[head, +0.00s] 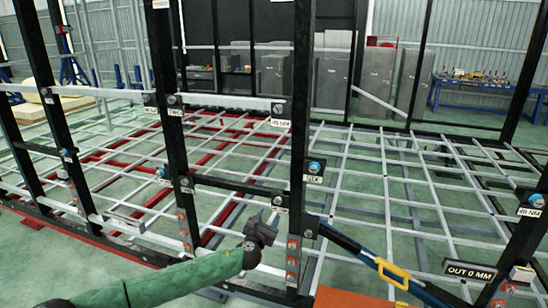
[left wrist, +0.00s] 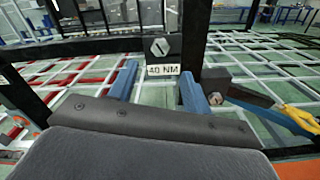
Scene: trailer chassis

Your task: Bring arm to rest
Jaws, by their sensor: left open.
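My left arm, in a green sleeve, comes in from the lower left of the head view. Its dark left gripper (head: 264,228) is beside a black upright post of the frame (head: 297,130). The left wrist view shows the same gripper (left wrist: 158,82) with two blue fingers apart and nothing held between them. Beyond the fingers is a black frame part with a bolt head (left wrist: 160,47) and a "40 NM" label (left wrist: 162,70). Whether the fingers touch the frame I cannot tell. My right gripper is in neither view.
A blue and black bar with a yellow handle (head: 393,272) slants down right of the post, near an "OUT 0 MM" label (head: 470,270). Black posts and grey and red lattice bars (head: 400,185) surround the arm. A blue workbench (head: 487,88) stands at the back right.

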